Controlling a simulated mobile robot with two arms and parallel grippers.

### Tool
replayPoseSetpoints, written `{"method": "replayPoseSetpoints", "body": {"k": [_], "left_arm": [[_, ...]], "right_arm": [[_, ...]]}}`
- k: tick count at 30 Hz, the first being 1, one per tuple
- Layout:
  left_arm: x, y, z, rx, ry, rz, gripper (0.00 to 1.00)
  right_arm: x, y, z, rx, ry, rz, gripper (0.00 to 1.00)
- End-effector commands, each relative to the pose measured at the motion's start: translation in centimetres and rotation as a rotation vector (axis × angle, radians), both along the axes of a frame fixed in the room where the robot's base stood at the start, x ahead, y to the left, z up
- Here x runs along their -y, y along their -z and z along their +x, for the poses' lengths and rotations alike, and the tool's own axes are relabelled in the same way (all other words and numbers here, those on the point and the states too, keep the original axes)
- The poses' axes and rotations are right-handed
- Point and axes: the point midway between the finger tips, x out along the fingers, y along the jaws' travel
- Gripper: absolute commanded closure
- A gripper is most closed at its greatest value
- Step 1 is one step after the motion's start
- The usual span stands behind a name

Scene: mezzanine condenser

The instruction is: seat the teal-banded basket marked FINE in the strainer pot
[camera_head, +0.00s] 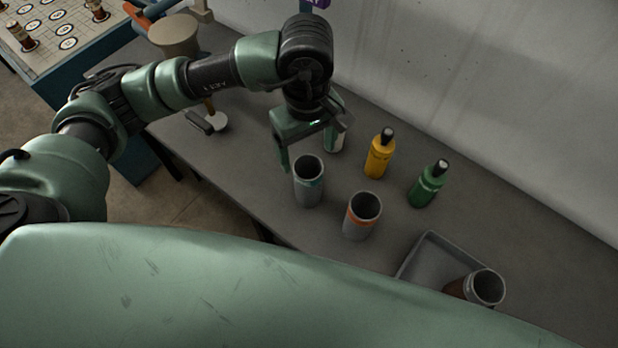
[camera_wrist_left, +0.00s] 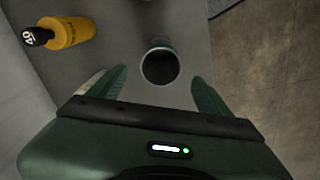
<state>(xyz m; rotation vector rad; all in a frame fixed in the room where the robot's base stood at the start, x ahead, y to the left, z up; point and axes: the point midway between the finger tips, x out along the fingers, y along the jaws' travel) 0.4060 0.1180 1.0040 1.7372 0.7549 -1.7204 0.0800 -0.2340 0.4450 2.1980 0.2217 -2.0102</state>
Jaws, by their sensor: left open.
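The teal-banded basket (camera_head: 309,190) is a grey open-topped cylinder standing upright on the grey counter. Its FINE marking is not readable. My left gripper (camera_head: 311,150) is open just behind and above it, fingers pointing down. In the left wrist view the basket's round dark mouth (camera_wrist_left: 159,67) lies between the open left fingertips (camera_wrist_left: 159,80), with no clear contact. I cannot pick out the strainer pot with certainty. My right gripper is not in view.
An orange-banded basket (camera_head: 360,222) stands close on the right. A brown cylinder (camera_head: 483,289) is at a shallow grey tray (camera_head: 423,255). Yellow (camera_head: 378,160) and green (camera_head: 425,190) bottles stand near the wall; another bottle (camera_head: 335,139) is behind my gripper. A tan round-topped object (camera_head: 175,33) is at left.

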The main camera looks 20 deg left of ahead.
Motion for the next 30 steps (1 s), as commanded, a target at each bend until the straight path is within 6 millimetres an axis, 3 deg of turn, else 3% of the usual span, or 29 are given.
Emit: {"method": "replayPoseSetpoints", "body": {"k": [2,5,9,13,18,20,27,30], "left_arm": [[0.0,0.7,-0.4,-0.006,0.0,0.0,0.21],[0.0,2.1,-0.8,-0.008,-0.001,0.0,0.21],[0.1,4.2,-0.8,-0.005,-0.001,-0.001,0.21],[0.1,5.0,-0.7,-0.001,-0.001,-0.001,0.21],[0.1,5.1,-0.7,0.0,0.0,-0.001,0.21],[0.1,5.1,-0.7,0.0,0.0,-0.001,0.32],[0.1,5.0,-0.7,-0.001,0.0,-0.002,0.99],[0.1,5.0,-0.7,0.001,0.0,-0.002,1.0]], "right_arm": [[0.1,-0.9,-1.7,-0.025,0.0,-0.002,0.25],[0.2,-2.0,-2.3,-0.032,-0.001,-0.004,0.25],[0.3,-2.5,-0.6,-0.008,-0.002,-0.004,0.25],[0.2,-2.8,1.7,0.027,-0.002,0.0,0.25],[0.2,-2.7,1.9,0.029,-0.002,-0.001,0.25],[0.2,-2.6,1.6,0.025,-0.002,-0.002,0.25],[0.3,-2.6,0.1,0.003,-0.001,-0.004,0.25],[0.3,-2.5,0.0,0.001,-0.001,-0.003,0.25]]}}
